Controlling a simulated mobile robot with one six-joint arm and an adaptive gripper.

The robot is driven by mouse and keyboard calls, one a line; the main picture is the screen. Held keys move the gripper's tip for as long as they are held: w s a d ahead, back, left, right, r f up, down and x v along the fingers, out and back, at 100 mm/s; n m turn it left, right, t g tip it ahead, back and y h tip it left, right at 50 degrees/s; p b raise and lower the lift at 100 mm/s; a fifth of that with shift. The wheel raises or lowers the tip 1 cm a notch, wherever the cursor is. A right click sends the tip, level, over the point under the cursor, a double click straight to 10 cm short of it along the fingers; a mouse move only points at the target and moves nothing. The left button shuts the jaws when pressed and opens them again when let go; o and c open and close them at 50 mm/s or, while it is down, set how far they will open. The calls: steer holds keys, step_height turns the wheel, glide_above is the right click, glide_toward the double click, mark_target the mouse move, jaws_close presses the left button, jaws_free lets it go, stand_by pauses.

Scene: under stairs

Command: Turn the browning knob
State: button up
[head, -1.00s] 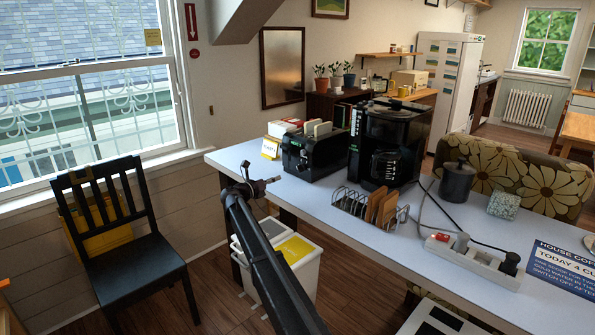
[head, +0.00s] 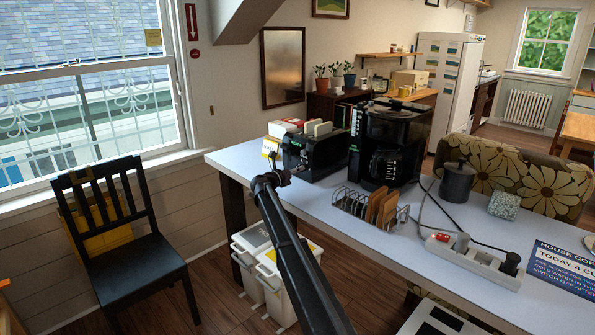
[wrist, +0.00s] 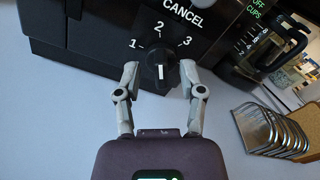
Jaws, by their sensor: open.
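The black toaster (head: 325,160) stands on the white table with bread in its top slots. Its front fills the top of the wrist view (wrist: 100,22), with the word CANCEL above a dial marked 1, 2 and 3. The black browning knob (wrist: 159,80) sits below these numbers. Its white line is near vertical, roughly in line with the 2. My gripper (wrist: 159,68) is open, one fingertip on each side of the knob; I cannot tell if either touches it. In the head view my gripper (head: 270,180) is at the toaster's front, and the knob is hidden.
A black coffee maker (head: 385,145) stands right of the toaster. A white-and-yellow card (head: 270,148) is left of the toaster. Bins (head: 290,282) stand below the table edge.

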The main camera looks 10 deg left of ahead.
steer(key=shift+w+d, duration=0.25)
jaws_close()
steer(key=shift+a, duration=0.15)
